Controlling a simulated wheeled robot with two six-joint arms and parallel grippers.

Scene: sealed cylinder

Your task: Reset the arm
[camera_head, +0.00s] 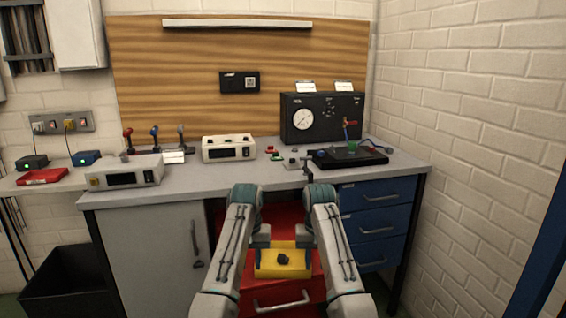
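My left arm reaches forward from the bottom, and my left gripper (261,243) hangs at its far end, by the left side of a yellow box (283,271). My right arm lies to the right of it, and my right gripper (305,243) hangs by the box's right side. The fingers are small and partly hidden, so I cannot tell whether either gripper is open or touches the box. A small black piece (284,259) shows on the yellow box.
A grey workbench (200,171) stands ahead, with a white instrument (229,148), another white instrument (125,172), a black gauge box (322,119) and a black tray (347,157) on it. Blue drawers (377,222) are at the right, and a black bin (68,280) is at the lower left.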

